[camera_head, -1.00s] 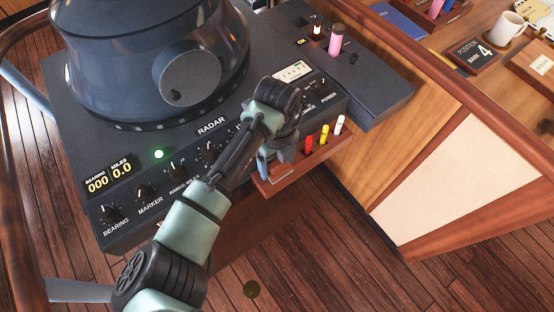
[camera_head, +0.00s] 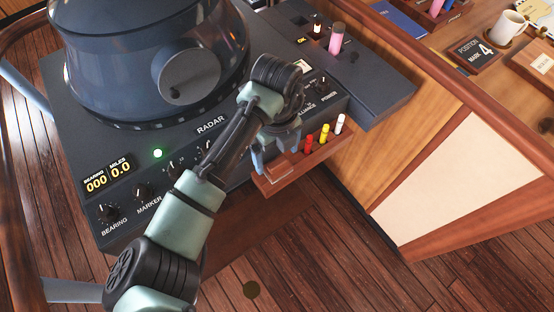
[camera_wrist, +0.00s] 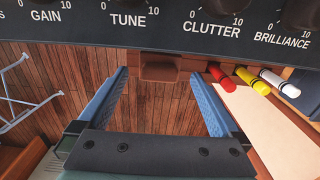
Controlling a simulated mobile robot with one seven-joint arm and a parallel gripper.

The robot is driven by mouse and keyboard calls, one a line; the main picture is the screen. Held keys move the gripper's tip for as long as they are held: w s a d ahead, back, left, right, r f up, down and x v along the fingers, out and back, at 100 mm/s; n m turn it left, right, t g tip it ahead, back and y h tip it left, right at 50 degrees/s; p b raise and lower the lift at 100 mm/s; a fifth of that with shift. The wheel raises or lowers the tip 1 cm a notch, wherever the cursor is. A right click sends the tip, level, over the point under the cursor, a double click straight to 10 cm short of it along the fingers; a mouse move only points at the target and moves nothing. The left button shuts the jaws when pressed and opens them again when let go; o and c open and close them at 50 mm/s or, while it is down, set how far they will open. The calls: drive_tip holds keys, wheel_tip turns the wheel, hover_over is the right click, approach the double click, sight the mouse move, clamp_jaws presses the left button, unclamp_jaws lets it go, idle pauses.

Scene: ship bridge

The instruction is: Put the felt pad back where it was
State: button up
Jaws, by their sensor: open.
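My gripper (camera_head: 279,154) is open and empty, its blue fingers pointing down at the wooden tray (camera_head: 312,160) on the radar console's front. In the wrist view the gripper (camera_wrist: 160,82) has its two fingers wide apart. A small reddish-brown block (camera_wrist: 161,68) shows between them at the tray's near edge, apart from both. I cannot tell whether this block is the felt pad or part of the tray. A dark round disc (camera_head: 251,289) lies on the floor in the head view. I cannot tell what it is. Nothing else clearly reads as a felt pad.
Red (camera_head: 309,144), yellow (camera_head: 324,136) and white (camera_head: 340,125) markers stand in the tray, right of my gripper. The radar console (camera_head: 130,210) with its knobs is close behind the gripper. A pink cylinder (camera_head: 336,40) stands on the console. Open plank floor lies below.

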wheel_tip(320, 180, up, 8)
drive_tip(key=b, duration=0.1)
drive_tip(key=shift+r, duration=0.15)
drive_tip(key=w+d+r+n+t+h, duration=0.2)
drive_tip(key=w+d+r+n+t, duration=0.15)
drive_tip(key=w+d+r, duration=0.35)
drive_tip(key=w+d+r+n+t+h, duration=0.1)
drive_tip(key=d+r+n+t+h, duration=0.1)
drive_tip(key=d+r+t, duration=0.3)
drive_tip(key=w+d+r+n+t+h, duration=0.1)
drive_tip(key=d+r+n+t, duration=0.1)
drive_tip(key=r, duration=0.6)
wheel_tip(320, 180, up, 30)
drive_tip(key=n+t+y, duration=0.5)
drive_tip(key=n+t, duration=1.2)
drive_tip(key=n, duration=0.5)
hover_over(277, 160)
drive_tip(key=s, duration=0.8)
drive_tip(key=shift+w+r+m, duration=0.2)
drive_tip(key=shift+m, duration=0.05)
